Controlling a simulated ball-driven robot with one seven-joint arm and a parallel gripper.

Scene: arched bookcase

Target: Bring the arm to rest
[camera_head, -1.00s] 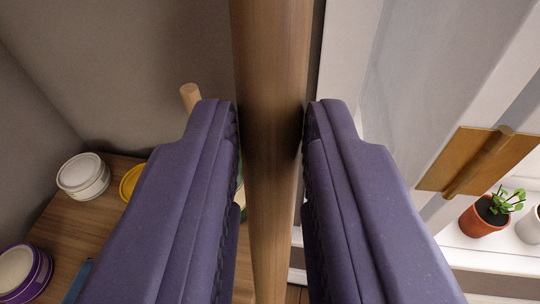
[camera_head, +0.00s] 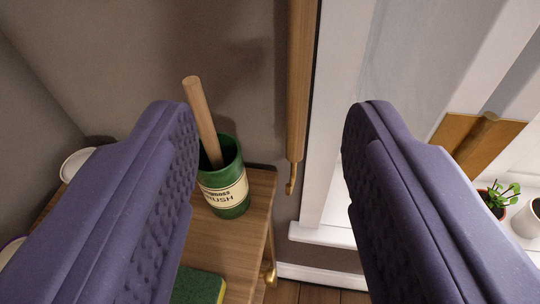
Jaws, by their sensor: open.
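My gripper (camera_head: 270,115) is open, with its two purple padded fingers wide apart and nothing between them in contact. A wooden pole (camera_head: 302,90) hangs upright beyond the fingers, in the gap between them and nearer the right finger. It has a small hook-like piece at its lower end and its top is out of view. It looks close to the wall edge, apart from both fingers.
A green cup (camera_head: 231,173) with a wooden stick (camera_head: 203,120) stands on a wooden shelf (camera_head: 262,195), close to the left finger. A green and yellow sponge (camera_head: 197,287) lies lower. At right are a white window frame (camera_head: 328,180), a wooden piece (camera_head: 480,140) and a potted plant (camera_head: 496,203).

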